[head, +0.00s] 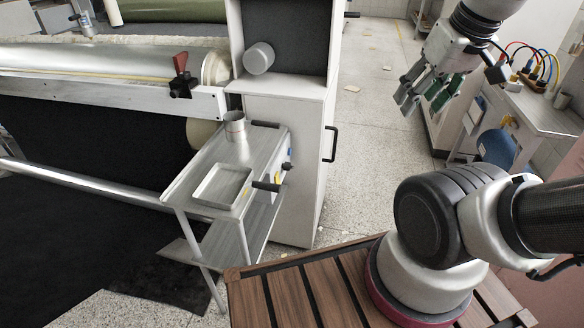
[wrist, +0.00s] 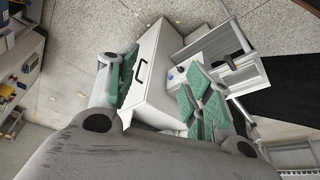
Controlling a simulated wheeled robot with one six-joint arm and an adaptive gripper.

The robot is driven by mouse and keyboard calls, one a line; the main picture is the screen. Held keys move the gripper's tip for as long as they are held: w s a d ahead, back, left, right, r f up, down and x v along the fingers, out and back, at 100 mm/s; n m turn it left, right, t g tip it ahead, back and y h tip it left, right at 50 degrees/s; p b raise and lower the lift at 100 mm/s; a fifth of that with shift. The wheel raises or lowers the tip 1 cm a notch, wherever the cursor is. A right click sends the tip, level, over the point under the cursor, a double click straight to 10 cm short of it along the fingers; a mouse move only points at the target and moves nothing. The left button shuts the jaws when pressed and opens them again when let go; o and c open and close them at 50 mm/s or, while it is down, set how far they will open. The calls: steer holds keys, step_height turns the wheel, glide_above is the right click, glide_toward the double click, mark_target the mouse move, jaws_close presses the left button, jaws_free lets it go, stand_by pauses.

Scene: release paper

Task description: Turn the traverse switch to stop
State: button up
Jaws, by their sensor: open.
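A red lever on a black block (head: 181,78) is fixed to the front rail of the machine. I cannot tell if it is the traverse switch, and no label is readable. The rail end meets a white cabinet (head: 285,150). My gripper (head: 423,97) hangs in the air at the upper right of the head view, well apart from the machine. It is open and empty, with green pads on its fingers. In the wrist view the cabinet (wrist: 160,70) shows between and below the fingers, and the red lever is not visible there.
A metal trolley (head: 182,190) with a shallow tray (head: 222,187) and a metal cup (head: 235,126) stands before the cabinet. A bench with coloured cables (head: 535,60) and a blue cylinder (head: 497,148) are at the right. Speckled floor between is mostly clear.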

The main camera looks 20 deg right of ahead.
steer(key=w+a+f+m+g+y, duration=0.1)
steer(key=w+f+m+g+y, duration=0.15)
steer(key=f, duration=0.55)
steer(key=w+f+m+g+y, duration=0.2)
steer(key=f+m+g+y, duration=0.15)
steer(key=f, duration=0.55)
steer(key=w+a+f+m+g+y, duration=0.1)
steer(key=w+f+m+g+y, duration=0.15)
steer(key=f, duration=0.55)
steer(key=m+t+y, duration=0.7)
steer(key=m+t, duration=0.2)
steer(key=m, duration=0.3)
glide_toward(293, 168)
steer(key=s+a+f, duration=0.2)
steer(key=s, duration=0.3)
steer(key=s+a+f, duration=0.3)
steer(key=s, duration=0.2)
steer(key=w+d+r+m+t, duration=0.25)
steer(key=w+t, duration=0.25)
steer(key=w, duration=0.4)
steer(key=shift+n+h, duration=0.25)
steer(key=shift+n, duration=0.15)
steer(key=x, duration=0.7)
steer(key=shift+a+r, duration=0.1)
steer(key=shift+r, duration=0.3)
steer(key=shift+w+a, duration=0.3)
steer(key=shift+a, duration=0.15)
steer(key=shift+c, duration=0.2)
steer(key=c, duration=1)
